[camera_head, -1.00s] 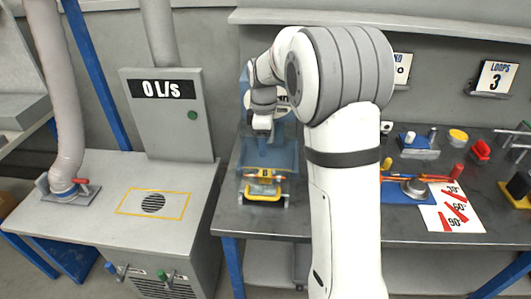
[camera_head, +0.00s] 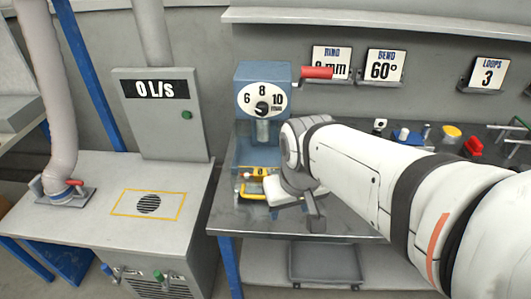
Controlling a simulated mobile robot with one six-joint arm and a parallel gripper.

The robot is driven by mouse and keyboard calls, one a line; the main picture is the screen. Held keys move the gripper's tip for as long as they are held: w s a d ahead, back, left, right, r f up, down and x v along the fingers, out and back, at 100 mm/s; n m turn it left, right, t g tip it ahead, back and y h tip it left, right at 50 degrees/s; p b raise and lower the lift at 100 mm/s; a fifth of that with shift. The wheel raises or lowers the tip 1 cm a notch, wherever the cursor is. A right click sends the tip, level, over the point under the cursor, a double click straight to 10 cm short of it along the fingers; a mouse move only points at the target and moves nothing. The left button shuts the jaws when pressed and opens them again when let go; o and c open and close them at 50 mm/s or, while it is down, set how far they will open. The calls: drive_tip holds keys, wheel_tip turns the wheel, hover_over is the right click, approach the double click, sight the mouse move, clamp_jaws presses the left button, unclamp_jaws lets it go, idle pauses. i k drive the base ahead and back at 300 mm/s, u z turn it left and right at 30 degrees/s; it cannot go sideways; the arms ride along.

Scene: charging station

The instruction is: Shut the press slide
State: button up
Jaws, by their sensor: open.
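The blue press (camera_head: 263,74) stands at the left end of the dark workbench, with a round dial marked 6, 8 and 10 on its front. Its yellow slide (camera_head: 260,171), labelled 8, sits low at the press front. A yellow frame-like handle (camera_head: 243,190) sticks out toward the bench's front edge, so the slide looks drawn out. My gripper (camera_head: 290,198) is low over the bench, just right of the handle. It looks open and empty, and it partly covers the slide's right side. I cannot tell whether it touches the handle.
A red lever (camera_head: 317,72) juts right from the press top. Sign cards, one reading 60° (camera_head: 384,66), stand along the back. My arm covers much of the bench's right part. A grey cabinet (camera_head: 163,115) stands left. A tray (camera_head: 325,262) sits below the bench.

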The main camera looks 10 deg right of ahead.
sight(243, 185)
drive_tip(key=u, duration=1.15)
drive_tip(key=k, duration=1.3)
drive_tip(key=z, duration=0.45)
drive_tip(key=i, duration=1)
drive_tip(key=z, duration=0.1)
